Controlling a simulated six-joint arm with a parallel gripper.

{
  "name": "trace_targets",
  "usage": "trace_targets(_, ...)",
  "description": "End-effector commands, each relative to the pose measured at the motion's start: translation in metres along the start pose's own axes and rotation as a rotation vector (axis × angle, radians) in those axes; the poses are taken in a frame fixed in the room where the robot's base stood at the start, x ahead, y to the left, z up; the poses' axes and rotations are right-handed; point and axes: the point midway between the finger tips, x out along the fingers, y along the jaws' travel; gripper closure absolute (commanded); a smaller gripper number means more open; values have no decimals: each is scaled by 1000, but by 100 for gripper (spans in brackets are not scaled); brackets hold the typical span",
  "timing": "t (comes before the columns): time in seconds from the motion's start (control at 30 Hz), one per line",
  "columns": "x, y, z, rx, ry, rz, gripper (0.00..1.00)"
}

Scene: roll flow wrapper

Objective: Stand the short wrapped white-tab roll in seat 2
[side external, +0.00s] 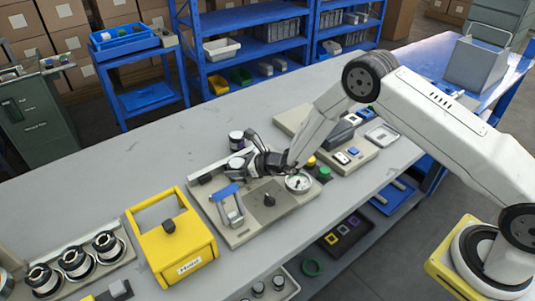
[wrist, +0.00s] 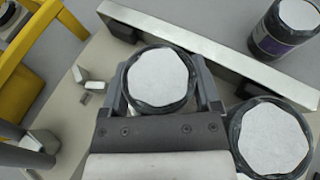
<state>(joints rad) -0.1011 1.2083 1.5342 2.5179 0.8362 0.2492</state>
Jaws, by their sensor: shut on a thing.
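My gripper (wrist: 160,88) is shut around a dark roll with a white top (wrist: 160,75), one finger on each side. The roll's edge looks wrapped in glossy film. In the side view my gripper (side external: 252,163) is at the back of the beige fixture plate (side external: 245,236), with the roll (side external: 237,163) at its tip. A second white-topped wrapped roll (wrist: 270,142) is close by on the right in the wrist view. I cannot tell whether the held roll touches the plate. No seat numbers are readable; a rack (side external: 130,255) at the left holds several dark rolls (side external: 75,262).
A pale rail (wrist: 200,52) runs behind the held roll. Another white-topped roll (wrist: 290,25) stands beyond it. A yellow frame box (side external: 175,245) stands between plate and rack. A blue-topped clamp (side external: 229,203) and a round dial (side external: 299,182) are on the plate.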

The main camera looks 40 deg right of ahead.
Motion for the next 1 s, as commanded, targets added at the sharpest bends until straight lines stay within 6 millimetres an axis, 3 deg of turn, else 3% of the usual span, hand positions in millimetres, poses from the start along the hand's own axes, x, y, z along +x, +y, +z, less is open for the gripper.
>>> trace_targets(0.33, 1, 0, -3, 0, -1, 0, 87)
trace_targets(0.37, 1, 0, -3, 0, 0, 0, 10)
trace_targets(0.4, 1, 0, -3, 0, 0, 0, 0)
trace_targets(0.83, -1, 0, 1, 0, -1, 0, 0)
trace_targets(1.0, -10, -1, 0, 0, 1, -1, 0)
